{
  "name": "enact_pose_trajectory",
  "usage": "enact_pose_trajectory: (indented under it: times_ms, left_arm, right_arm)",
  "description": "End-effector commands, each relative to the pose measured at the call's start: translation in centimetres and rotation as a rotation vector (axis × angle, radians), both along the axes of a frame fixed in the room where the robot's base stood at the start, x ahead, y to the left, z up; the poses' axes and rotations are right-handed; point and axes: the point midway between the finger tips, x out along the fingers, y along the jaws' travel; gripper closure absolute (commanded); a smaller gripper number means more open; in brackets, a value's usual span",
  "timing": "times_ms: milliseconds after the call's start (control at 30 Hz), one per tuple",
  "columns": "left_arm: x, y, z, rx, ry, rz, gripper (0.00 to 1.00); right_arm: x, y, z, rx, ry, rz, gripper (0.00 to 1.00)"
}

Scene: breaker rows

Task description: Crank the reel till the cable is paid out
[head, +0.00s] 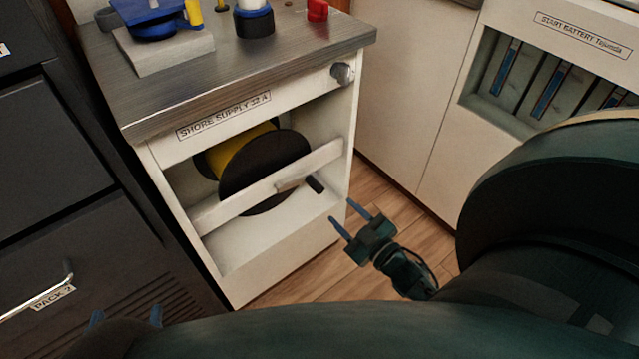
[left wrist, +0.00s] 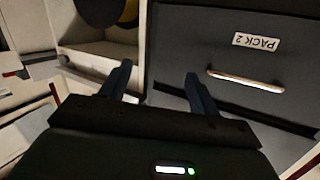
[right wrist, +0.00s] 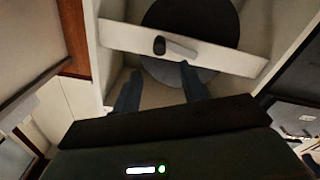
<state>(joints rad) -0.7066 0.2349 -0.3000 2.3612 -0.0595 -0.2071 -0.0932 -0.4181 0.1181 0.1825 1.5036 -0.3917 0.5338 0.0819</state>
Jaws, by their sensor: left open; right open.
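The cable reel (head: 262,172) sits in the open bay of the white cabinet labelled SHORE SUPPLY 32 A. It has a dark round flange and yellow cable wound behind it. A white bar crosses in front of it. The crank (head: 292,183) is a pale arm on the bar with a dark knob (head: 315,184) at its right end; the knob also shows in the right wrist view (right wrist: 159,46). My right gripper (head: 346,216) is open and empty, a little below and right of the knob, apart from it. My left gripper (head: 127,318) is open and empty at the bottom left.
A dark drawer unit (head: 60,200) labelled PACK 2 stands left, with a bar handle (left wrist: 246,82). The metal worktop (head: 290,50) carries a grey block, blue parts and a red item. A battery cabinet (head: 550,85) is at right. Wooden floor (head: 395,205) is clear between.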

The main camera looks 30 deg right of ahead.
Motion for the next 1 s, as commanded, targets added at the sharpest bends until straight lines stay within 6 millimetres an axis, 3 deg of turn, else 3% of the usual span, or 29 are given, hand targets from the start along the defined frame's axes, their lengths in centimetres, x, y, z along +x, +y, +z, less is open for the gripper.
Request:
enact_pose_trajectory:
  times_ms: [300, 500, 700, 1000]
  left_arm:
    - [0.2, -0.5, -0.1, -0.006, -0.106, -0.021, 0.38]
    - [0.1, -0.7, 0.0, -0.012, -0.157, -0.033, 0.38]
    - [0.1, -0.9, 0.2, -0.013, -0.18, -0.039, 0.38]
    - [0.1, -0.9, 0.2, -0.014, -0.183, -0.04, 0.38]
  right_arm:
    - [6.9, 0.5, -0.2, -0.004, -0.003, 0.001, 0.57]
    - [9.8, 0.7, -0.1, -0.004, -0.002, 0.001, 0.57]
    - [10.9, 0.8, -0.1, -0.004, 0.001, 0.0, 0.57]
    - [11.0, 0.8, 0.0, -0.004, 0.001, 0.0, 0.61]
